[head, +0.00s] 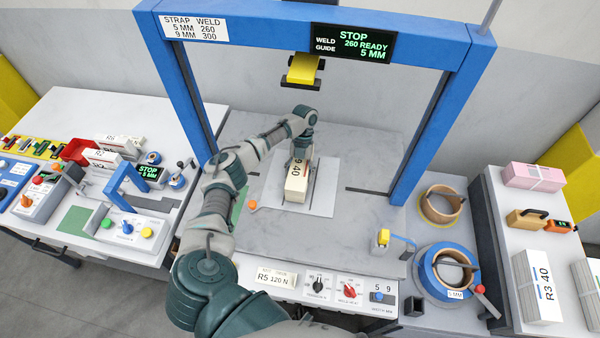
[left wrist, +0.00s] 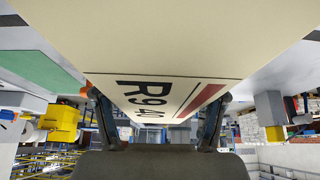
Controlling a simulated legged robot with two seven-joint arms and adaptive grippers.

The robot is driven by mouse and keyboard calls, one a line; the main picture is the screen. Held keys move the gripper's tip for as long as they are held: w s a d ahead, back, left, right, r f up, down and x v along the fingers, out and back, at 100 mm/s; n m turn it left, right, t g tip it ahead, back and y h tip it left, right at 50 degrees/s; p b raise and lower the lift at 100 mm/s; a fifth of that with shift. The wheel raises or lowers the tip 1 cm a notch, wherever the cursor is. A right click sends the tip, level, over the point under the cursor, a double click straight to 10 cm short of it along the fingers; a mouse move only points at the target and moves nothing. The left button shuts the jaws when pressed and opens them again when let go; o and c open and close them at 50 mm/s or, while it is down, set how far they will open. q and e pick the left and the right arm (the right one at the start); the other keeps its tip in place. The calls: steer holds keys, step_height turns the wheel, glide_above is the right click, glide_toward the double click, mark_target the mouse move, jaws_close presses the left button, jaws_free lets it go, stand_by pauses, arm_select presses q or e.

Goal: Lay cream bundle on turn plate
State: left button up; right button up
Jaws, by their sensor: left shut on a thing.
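The cream bundle (head: 296,190), marked R9 40, is at the middle of the strapping machine, over the pale square turn plate (head: 318,200). My left gripper (head: 301,160) is shut on the bundle from its far end. In the left wrist view the bundle (left wrist: 180,50) fills the top, between the two fingers (left wrist: 158,118) of the gripper. Whether its underside touches the plate cannot be told. The right gripper is not in view.
A blue arch (head: 300,25) with a STOP display (head: 352,45) spans the machine. Control knobs (head: 350,290) line its front. Strap reels (head: 442,204) stand at right, beside a table with a pink bundle (head: 533,177). A smaller bench (head: 120,230) stands at left.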

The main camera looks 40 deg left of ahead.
arm_select(q)
steer(key=shift+d, duration=0.3)
steer(key=shift+d+r, duration=0.2)
steer(key=shift+d, duration=0.3)
steer(key=shift+a+f, duration=0.3)
steer(key=shift+a, duration=0.05)
steer(key=shift+a+f, duration=0.2)
steer(key=shift+a, duration=0.05)
steer(key=o, duration=1.9)
steer(key=shift+d, duration=0.2)
steer(key=shift+c, duration=0.2)
steer(key=shift+o, duration=0.2)
steer(key=shift+d+r, duration=0.15)
steer(key=shift+d, duration=0.1)
steer(key=v, duration=1)
steer(key=shift+w+r, duration=0.25)
steer(key=shift+r, duration=0.05)
steer(key=shift+w+r, duration=0.2)
steer(key=shift+r, duration=0.35)
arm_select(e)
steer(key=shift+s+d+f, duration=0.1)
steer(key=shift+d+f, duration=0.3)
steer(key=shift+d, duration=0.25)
